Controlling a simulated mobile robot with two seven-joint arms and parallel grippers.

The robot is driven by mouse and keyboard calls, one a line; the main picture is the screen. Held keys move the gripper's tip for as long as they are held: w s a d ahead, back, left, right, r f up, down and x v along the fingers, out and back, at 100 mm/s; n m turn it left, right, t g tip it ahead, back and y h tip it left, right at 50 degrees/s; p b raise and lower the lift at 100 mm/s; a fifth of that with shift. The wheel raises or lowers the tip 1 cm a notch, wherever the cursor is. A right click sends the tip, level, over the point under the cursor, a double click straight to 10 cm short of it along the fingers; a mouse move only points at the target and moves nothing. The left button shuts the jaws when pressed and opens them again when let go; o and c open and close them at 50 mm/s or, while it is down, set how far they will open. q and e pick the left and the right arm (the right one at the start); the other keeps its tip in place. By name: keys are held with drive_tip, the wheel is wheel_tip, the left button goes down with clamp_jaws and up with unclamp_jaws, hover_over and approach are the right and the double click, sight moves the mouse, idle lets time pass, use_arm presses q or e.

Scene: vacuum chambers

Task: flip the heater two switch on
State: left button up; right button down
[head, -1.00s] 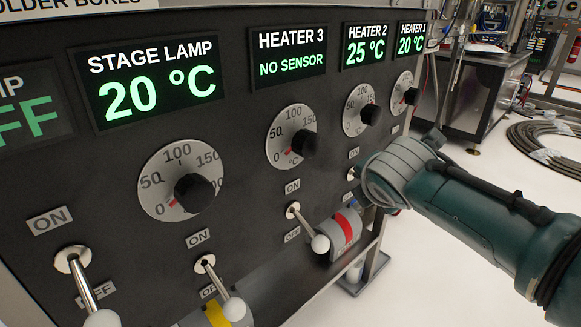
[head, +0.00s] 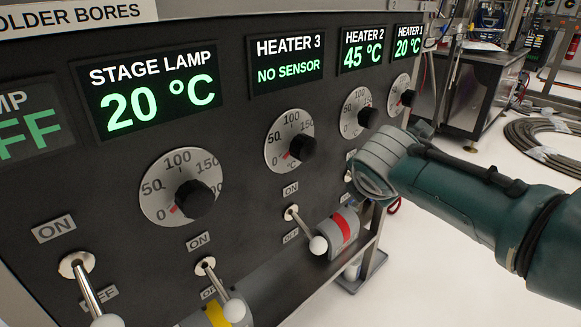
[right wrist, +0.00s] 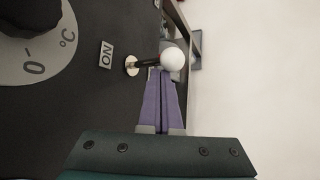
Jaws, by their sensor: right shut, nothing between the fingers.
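The heater two display (head: 362,51) reads 45 °C, with its dial (head: 357,113) below. The heater two switch (head: 348,177) is mostly hidden behind my right wrist in the head view. In the right wrist view its white ball knob (right wrist: 172,59) and lever stick out to the right of the base, with the ON plate (right wrist: 106,55) to the left. I cannot tell its tilt surely. My right gripper (right wrist: 161,74) is shut and empty; its purple fingertips are close to the lever, and contact is unclear. My left gripper is not in view.
The heater three switch (head: 303,229) is just left of my right wrist, its lever down. The stage lamp switch (head: 220,287) and another switch (head: 88,284) are further left. Rounded grey parts with red and yellow bands stand below the panel. Open floor lies at right.

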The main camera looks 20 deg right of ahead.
drive_tip(key=shift+r, duration=0.15)
drive_tip(key=shift+w+r+p, duration=0.1)
drive_tip(key=shift+p, duration=0.3)
idle(0.9)
drive_tip(key=shift+r, duration=0.1)
idle(0.8)
drive_tip(key=shift+a+r+p, duration=0.1)
drive_tip(key=shift+r+p, duration=0.7)
drive_tip(key=shift+p, duration=0.25)
